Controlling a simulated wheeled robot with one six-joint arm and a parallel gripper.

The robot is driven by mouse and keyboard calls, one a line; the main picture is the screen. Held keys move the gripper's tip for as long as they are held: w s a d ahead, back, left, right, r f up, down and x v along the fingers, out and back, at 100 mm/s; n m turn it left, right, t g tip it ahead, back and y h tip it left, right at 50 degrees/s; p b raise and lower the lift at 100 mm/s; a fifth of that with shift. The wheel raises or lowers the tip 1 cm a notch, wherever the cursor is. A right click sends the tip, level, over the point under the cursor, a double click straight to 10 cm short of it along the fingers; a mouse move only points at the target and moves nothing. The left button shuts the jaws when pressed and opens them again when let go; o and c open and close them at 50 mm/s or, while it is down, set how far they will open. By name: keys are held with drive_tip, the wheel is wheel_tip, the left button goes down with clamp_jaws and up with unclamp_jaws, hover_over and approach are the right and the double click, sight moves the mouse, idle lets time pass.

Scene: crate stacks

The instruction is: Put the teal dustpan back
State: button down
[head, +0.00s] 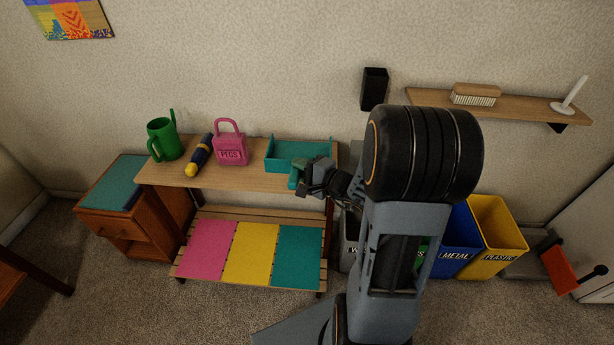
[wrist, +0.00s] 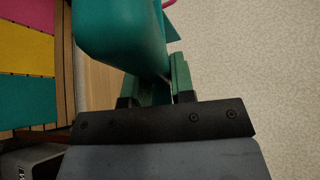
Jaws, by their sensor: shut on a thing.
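The teal dustpan (head: 298,149) is at the right end of the upper wooden shelf in the head view. Its flat pan and raised sides show. I cannot tell whether it rests on the shelf or hangs just above it. My gripper (head: 297,178) is at its front right edge, with green fingers shut on it. In the wrist view, the dustpan (wrist: 120,35) fills the top, and my gripper (wrist: 155,80) has its fingers on either side of a teal part. The fingers and arm hide some of the grip.
A slatted rack below carries pink (head: 208,248), yellow (head: 251,252) and teal (head: 299,256) mats. Bins (head: 495,240) stand right.

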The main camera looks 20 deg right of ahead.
drive_tip(key=w+d+f+b, duration=0.1)
drive_tip(key=w, duration=0.1)
drive_tip(key=w+d+f+b, duration=0.1)
drive_tip(key=w+d+f, duration=0.1)
drive_tip(key=w+d+f+b, duration=0.1)
drive_tip(key=w+f, duration=0.1)
drive_tip(key=shift+w+d, duration=0.15)
drive_tip(key=shift+d, duration=0.15)
drive_tip(key=w+f, duration=0.1)
drive_tip(key=w+d+f, duration=0.1)
drive_tip(key=w+f, duration=0.1)
drive_tip(key=w+d+f+b, duration=0.1)
drive_tip(key=f, duration=0.1)
drive_tip(key=shift+w+d+f, duration=0.15)
drive_tip(key=shift+w+d, duration=0.1)
drive_tip(key=shift+w, duration=0.05)
drive_tip(key=shift+w+d+f, duration=0.1)
drive_tip(key=shift+w+f, duration=0.1)
drive_tip(key=shift+f, duration=0.1)
drive_tip(key=shift+f+b, duration=0.6)
drive_tip(key=shift+f, duration=1.15)
drive_tip(key=c, duration=1)
unclamp_jaws()
drive_tip(key=shift+o, duration=0.2)
